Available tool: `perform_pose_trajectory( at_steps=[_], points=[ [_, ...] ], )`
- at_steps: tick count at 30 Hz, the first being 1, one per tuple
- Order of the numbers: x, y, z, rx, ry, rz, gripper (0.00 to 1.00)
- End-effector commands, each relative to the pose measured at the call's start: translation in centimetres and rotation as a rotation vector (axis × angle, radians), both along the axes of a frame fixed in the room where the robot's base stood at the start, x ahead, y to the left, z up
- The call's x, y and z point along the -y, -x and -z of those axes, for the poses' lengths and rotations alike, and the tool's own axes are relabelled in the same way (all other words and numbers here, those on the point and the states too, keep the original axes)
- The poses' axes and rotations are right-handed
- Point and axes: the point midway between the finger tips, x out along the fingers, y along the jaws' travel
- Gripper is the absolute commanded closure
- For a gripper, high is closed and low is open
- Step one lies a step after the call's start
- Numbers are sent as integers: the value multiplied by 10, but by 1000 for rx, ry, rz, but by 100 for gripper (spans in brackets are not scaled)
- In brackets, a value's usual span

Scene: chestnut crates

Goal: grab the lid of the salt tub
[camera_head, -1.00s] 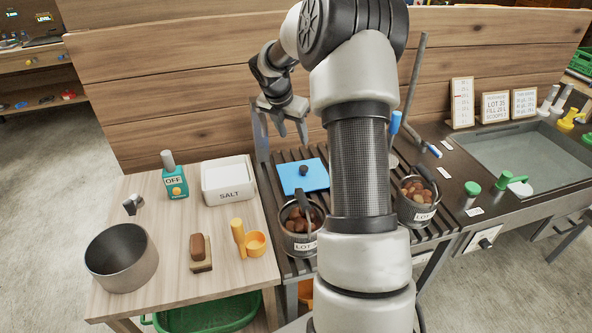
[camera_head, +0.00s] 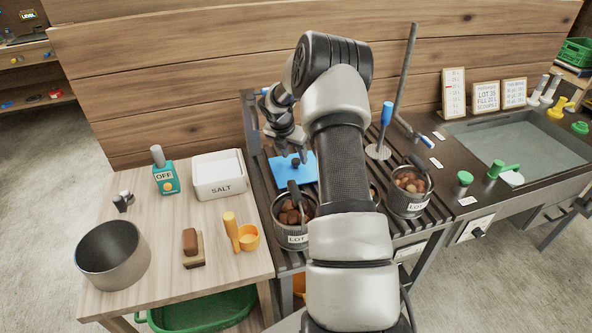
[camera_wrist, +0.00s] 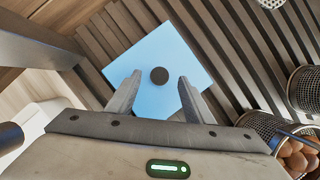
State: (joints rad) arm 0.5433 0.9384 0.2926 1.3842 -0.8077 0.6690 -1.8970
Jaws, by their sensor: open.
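The lid (camera_head: 308,176) is a flat blue square with a dark round knob (camera_wrist: 159,75). It lies on the dark slatted rack, apart from the white salt tub (camera_head: 219,188), which stands to its left on the wooden table, marked SALT. My gripper (camera_head: 294,157) is open and empty over the lid, fingers pointing down. In the wrist view the lid (camera_wrist: 150,98) sits below the fingers, turned at an angle, and the knob lies midway between the fingertips, just beyond them. How high the fingertips are above the knob is hard to tell.
The table holds a teal OFF bottle (camera_head: 165,180), yellow scoop (camera_head: 248,237), brush and pot (camera_head: 113,270).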

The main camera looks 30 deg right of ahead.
Motion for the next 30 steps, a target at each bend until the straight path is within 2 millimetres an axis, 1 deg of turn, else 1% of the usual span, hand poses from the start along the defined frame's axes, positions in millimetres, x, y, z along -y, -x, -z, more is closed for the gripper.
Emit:
perform_pose_trajectory(
  at_steps=[1,4,12,13,14,21,30],
  points=[
    [2,-1,9,-1,0,0,53],
    [6,-4,18,1,0,0,53],
    [7,-5,20,1,0,0,53],
    [7,-5,20,1,0,0,55],
    [7,-5,20,1,0,0,60],
    [7,-5,20,1,0,0,100],
    [7,-5,18,2,1,0,100]
  ],
)
